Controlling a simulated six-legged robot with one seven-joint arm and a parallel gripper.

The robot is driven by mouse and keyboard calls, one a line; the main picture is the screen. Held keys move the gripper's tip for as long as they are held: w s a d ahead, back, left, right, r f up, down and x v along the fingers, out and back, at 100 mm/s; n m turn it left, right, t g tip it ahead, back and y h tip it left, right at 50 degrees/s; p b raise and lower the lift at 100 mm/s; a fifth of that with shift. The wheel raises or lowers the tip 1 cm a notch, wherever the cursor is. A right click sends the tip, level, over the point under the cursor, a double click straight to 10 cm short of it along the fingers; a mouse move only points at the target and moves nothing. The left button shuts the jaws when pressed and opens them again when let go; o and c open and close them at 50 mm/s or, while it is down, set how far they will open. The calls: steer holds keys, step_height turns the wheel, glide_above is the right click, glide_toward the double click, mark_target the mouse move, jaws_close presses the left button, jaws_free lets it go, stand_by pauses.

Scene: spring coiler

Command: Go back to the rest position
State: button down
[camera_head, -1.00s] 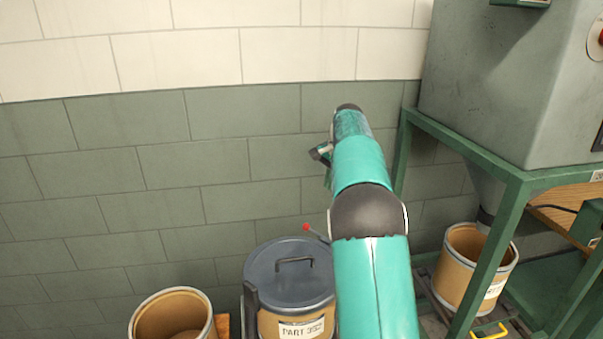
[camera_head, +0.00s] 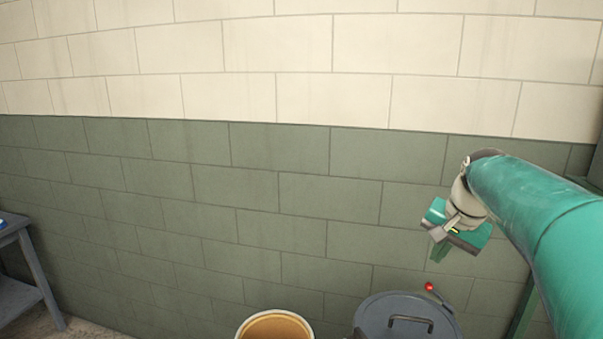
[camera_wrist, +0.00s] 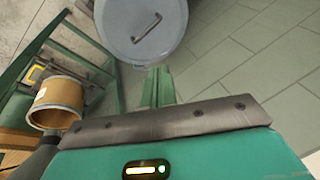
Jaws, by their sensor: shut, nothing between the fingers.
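My gripper (camera_head: 440,252) hangs at the end of my teal arm at the right of the head view, in front of the green wall. In the wrist view my gripper (camera_wrist: 158,84) shows as two green fingers close together, shut with nothing between them. A grey drum lid (camera_head: 405,322) with a dark handle lies below my gripper in the head view. The same lid (camera_wrist: 150,30) shows at the top of the wrist view, beyond the fingertips. I see no contact between the fingers and the lid.
An open fibre drum (camera_head: 275,326) stands left of the lidded drum. A grey table (camera_head: 30,262) stands at the far left. In the wrist view a brown drum (camera_wrist: 58,100) sits by a green frame (camera_wrist: 75,35). The wall (camera_head: 250,200) between table and arm is unobstructed.

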steer(key=s+a+f+n, duration=0.2)
steer(key=s+a+f, duration=0.1)
steer(key=s, duration=0.4)
steer(key=s+a+f+n+t, duration=0.1)
steer(key=s+a+f+n, duration=0.1)
steer(key=s+a, duration=0.3)
steer(key=s+a+f+n, duration=0.3)
steer(key=s, duration=0.7)
steer(key=shift+s+a+f+n+t+h, duration=0.25)
steer(key=shift+a+f+n+t+h, duration=0.05)
steer(key=shift+a+n+h, duration=0.1)
